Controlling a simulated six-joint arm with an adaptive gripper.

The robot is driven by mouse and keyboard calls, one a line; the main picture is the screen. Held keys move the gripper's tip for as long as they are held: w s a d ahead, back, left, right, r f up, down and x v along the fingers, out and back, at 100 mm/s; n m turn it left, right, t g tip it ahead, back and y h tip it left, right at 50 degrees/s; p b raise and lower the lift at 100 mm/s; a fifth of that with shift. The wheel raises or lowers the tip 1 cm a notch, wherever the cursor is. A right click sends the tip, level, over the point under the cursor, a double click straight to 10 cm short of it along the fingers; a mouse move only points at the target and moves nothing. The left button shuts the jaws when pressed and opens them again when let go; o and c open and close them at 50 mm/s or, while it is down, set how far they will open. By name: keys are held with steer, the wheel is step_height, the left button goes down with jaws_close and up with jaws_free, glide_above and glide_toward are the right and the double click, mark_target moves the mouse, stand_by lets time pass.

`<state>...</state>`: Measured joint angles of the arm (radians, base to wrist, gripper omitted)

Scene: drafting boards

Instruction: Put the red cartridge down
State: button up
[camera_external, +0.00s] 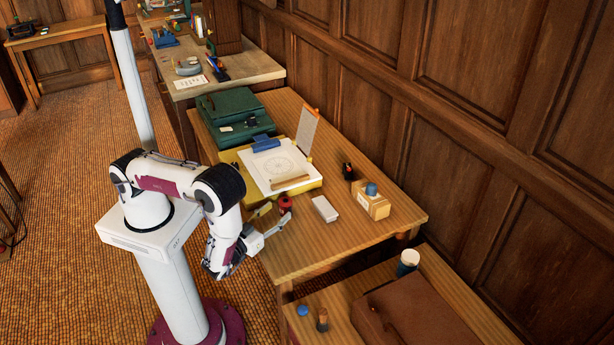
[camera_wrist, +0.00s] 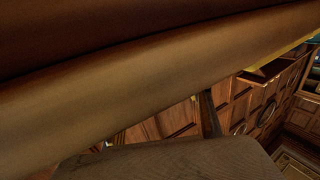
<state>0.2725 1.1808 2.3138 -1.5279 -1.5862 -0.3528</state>
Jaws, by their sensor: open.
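A small red object (camera_external: 285,203), which looks like the red cartridge, is at the left edge of the wooden table, just in front of the yellow-edged drafting board (camera_external: 312,188). My gripper (camera_external: 274,216) is open, low at that table edge, close in front of the red object. I cannot tell whether a finger touches it. In the wrist view, large brown surfaces fill most of the picture, and neither the red cartridge nor my fingers can be made out.
A green case (camera_external: 235,112) is behind the board. The table's near right part (camera_external: 350,240) is clear. A lower table with a brown case (camera_external: 415,315) is in front.

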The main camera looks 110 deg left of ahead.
steer(key=shift+v, duration=2.1)
steer(key=shift+w, duration=0.15)
steer(key=shift+o, duration=0.4)
